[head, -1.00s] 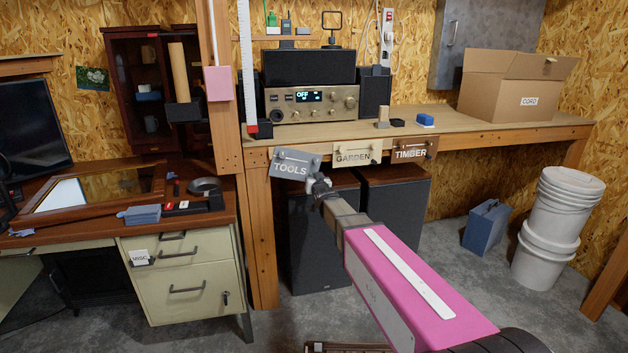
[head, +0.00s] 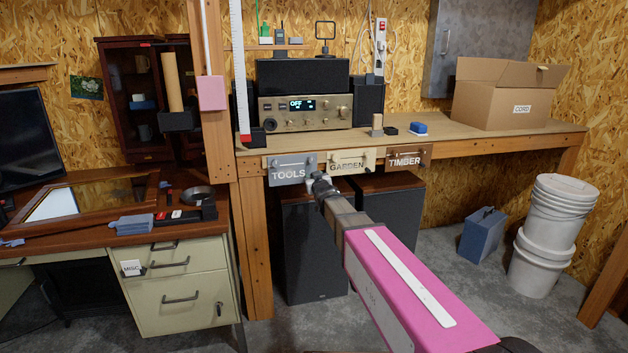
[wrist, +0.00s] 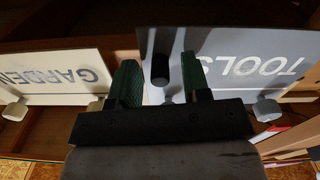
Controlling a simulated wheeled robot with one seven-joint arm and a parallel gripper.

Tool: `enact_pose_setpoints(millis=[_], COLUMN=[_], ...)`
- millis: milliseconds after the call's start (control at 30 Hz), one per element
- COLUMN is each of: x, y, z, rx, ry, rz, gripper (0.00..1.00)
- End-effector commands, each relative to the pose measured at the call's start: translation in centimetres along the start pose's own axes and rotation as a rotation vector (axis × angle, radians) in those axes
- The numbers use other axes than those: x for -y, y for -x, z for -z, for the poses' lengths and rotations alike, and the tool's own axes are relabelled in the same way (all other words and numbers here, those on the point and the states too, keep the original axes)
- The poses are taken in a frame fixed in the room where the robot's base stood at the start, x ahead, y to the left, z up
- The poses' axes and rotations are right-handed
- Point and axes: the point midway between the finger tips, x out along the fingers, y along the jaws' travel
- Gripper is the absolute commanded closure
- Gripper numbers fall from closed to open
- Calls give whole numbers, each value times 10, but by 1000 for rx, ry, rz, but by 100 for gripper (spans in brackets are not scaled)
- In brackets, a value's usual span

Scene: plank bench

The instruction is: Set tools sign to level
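The grey TOOLS sign (head: 290,169) hangs on the bench's front edge, at the left of the sign row. Its edges run about parallel to the bench edge, with little or no tilt that I can make out. It shows upside down in the wrist view (wrist: 265,68). My gripper (head: 319,184) is at the sign's lower right corner. The fingertips are hidden in the head view.
The GARDEN sign (head: 352,161) is close to the right of my gripper, and the TIMBER sign (head: 409,157) lies beyond it. A wooden post (head: 217,120) stands left of the TOOLS sign. Dark speakers (head: 313,250) stand below the bench.

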Motion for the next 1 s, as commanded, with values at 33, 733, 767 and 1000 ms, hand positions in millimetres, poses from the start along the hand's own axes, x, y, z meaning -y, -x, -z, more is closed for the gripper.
enact_pose_setpoints(millis=[33,733,767,1000], x=[0,0,0,0], y=[0,53,59,100], z=[0,0,0,0], rx=[0,2,2,1], ry=[0,0,0,0], rz=[0,0,0,0], gripper=[56,56,56,56])
